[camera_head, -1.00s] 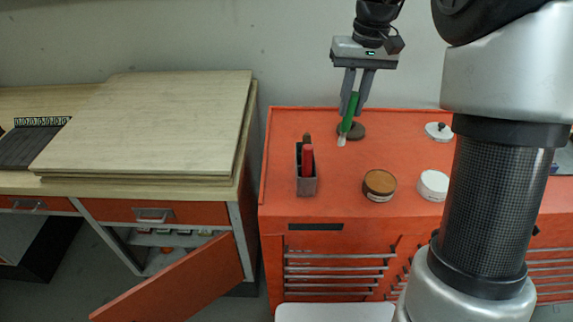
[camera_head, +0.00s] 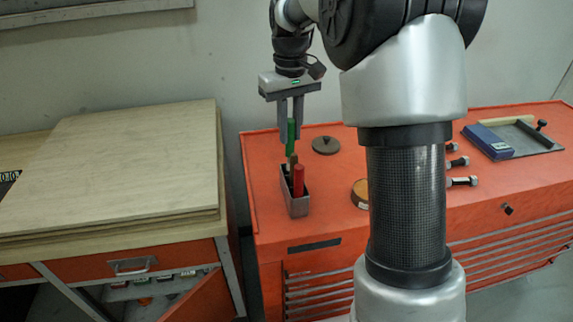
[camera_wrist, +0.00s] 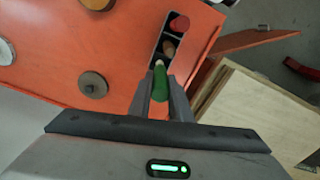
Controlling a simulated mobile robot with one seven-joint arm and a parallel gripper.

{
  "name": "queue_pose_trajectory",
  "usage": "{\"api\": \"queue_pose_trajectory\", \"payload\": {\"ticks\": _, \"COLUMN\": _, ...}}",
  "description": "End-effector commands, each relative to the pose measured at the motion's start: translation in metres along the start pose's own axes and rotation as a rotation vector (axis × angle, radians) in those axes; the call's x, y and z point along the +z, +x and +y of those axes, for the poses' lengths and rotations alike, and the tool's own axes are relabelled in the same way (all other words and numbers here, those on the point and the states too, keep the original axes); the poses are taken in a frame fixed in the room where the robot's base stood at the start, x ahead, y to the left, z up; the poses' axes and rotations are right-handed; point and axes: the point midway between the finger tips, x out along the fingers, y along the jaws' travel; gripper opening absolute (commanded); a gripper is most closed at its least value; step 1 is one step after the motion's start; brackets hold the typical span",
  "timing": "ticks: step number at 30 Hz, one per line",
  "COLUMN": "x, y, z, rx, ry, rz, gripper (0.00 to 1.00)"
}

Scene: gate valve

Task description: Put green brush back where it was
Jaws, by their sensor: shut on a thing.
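The green brush (camera_head: 291,136) is held upright in my gripper (camera_head: 290,140), which is shut on it. The grey holder (camera_head: 297,204) stands on the orange cabinet top just below and in front of the brush. A red-handled tool (camera_head: 298,180) and a brown-handled tool (camera_wrist: 169,47) stand in the holder. In the wrist view the green brush (camera_wrist: 160,79) points at the holder's near compartment, and its tip overlaps that compartment's edge. I cannot tell whether the tip is inside.
A dark round lid (camera_head: 325,145) lies right of the holder. A brown-topped jar (camera_head: 361,193) is partly hidden by my arm. Bolts (camera_head: 461,181) and a tray with a blue box (camera_head: 488,141) lie farther right. A wooden board (camera_head: 120,165) lies on the left bench.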

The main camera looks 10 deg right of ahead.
Motion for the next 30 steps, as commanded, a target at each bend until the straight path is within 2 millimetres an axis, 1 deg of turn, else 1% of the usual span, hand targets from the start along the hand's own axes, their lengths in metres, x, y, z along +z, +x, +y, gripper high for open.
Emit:
{"api": "queue_pose_trajectory", "payload": {"ticks": 1, "x": 0.001, "y": 0.010, "z": 0.000, "rx": -0.001, "ry": 0.000, "rz": -0.002, "gripper": 0.00}}
{"api": "queue_pose_trajectory", "payload": {"ticks": 3, "x": 0.001, "y": 0.019, "z": 0.000, "rx": -0.001, "ry": 0.000, "rz": -0.002, "gripper": 0.00}}
{"api": "queue_pose_trajectory", "payload": {"ticks": 8, "x": 0.000, "y": 0.031, "z": 0.000, "rx": 0.000, "ry": 0.000, "rz": 0.000, "gripper": 0.00}}
{"api": "queue_pose_trajectory", "payload": {"ticks": 15, "x": 0.000, "y": 0.062, "z": 0.000, "rx": -0.001, "ry": 0.001, "rz": -0.001, "gripper": 0.00}}
{"api": "queue_pose_trajectory", "payload": {"ticks": 17, "x": 0.000, "y": 0.065, "z": 0.000, "rx": -0.001, "ry": 0.001, "rz": 0.000, "gripper": 0.00}}
{"api": "queue_pose_trajectory", "payload": {"ticks": 23, "x": 0.000, "y": 0.065, "z": 0.000, "rx": 0.000, "ry": 0.001, "rz": 0.001, "gripper": 0.00}}
{"api": "queue_pose_trajectory", "payload": {"ticks": 27, "x": 0.000, "y": 0.069, "z": 0.000, "rx": 0.000, "ry": 0.001, "rz": 0.001, "gripper": 0.00}}
{"api": "queue_pose_trajectory", "payload": {"ticks": 28, "x": 0.000, "y": 0.068, "z": 0.000, "rx": 0.000, "ry": 0.001, "rz": 0.001, "gripper": 0.23}}
{"api": "queue_pose_trajectory", "payload": {"ticks": 30, "x": 0.000, "y": 0.067, "z": 0.000, "rx": 0.000, "ry": 0.001, "rz": 0.001, "gripper": 0.34}}
